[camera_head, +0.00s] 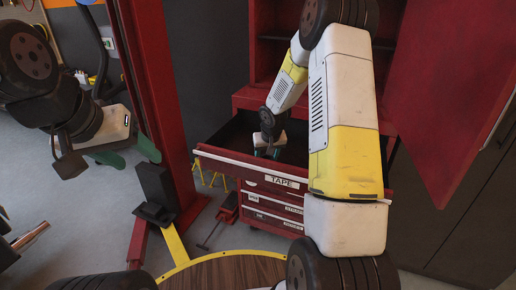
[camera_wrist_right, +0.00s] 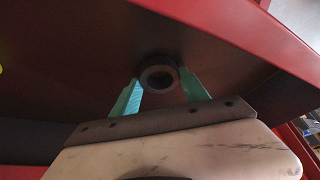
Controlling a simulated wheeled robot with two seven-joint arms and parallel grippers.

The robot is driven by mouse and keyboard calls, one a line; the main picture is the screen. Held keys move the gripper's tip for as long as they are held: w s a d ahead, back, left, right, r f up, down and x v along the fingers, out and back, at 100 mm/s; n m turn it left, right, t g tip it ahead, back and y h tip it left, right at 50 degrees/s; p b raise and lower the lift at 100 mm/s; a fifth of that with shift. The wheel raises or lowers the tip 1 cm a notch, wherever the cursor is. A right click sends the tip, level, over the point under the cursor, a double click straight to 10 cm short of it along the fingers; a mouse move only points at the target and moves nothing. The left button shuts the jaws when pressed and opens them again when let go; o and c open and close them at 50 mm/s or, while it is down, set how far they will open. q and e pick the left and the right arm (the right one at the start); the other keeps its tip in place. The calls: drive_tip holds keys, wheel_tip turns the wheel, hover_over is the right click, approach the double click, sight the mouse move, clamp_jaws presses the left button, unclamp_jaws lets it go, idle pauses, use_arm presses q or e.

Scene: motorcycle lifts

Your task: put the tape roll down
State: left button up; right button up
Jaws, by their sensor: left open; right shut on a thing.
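The tape roll (camera_wrist_right: 158,75) is a dark ring with a paler inner edge, seen in the right wrist view. My right gripper (camera_wrist_right: 160,84) is shut on it, with one teal finger on each side. In the head view my right gripper (camera_head: 267,150) reaches down into the open top drawer (camera_head: 232,160), whose front is labelled TAPE. The roll is hidden there by the drawer front and gripper. I cannot tell whether the roll touches the drawer floor. My left gripper (camera_head: 131,154), with green fingers spread, is open and empty at the left, away from the drawer.
The red cabinet (camera_head: 270,204) has more labelled drawers below, shut. Its red door (camera_head: 445,85) hangs open at the right. A red lift post (camera_head: 150,85) stands between my left gripper and the cabinet. A round wooden top (camera_head: 225,272) is at the bottom.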

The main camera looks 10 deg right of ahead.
drive_tip(key=o, duration=1.3)
drive_tip(key=shift+f, duration=0.1)
drive_tip(key=shift+o, duration=0.2)
drive_tip(key=shift+r, duration=0.25)
drive_tip(key=s+f+v, duration=0.1)
drive_tip(key=s+v, duration=0.2)
drive_tip(key=v, duration=1.9)
drive_tip(key=s+a+r, duration=0.1)
drive_tip(key=s+r, duration=0.1)
drive_tip(key=s, duration=0.5)
drive_tip(key=s+a+r+t+y, duration=0.1)
drive_tip(key=s+a+r, duration=0.1)
drive_tip(key=s, duration=0.5)
drive_tip(key=s+a+r+y, duration=0.1)
drive_tip(key=s+a+r, duration=0.1)
drive_tip(key=s+r, duration=0.2)
drive_tip(key=s, duration=0.3)
drive_tip(key=shift+s+n+t, duration=0.3)
drive_tip(key=shift+s+t, duration=0.05)
drive_tip(key=shift+t, duration=0.05)
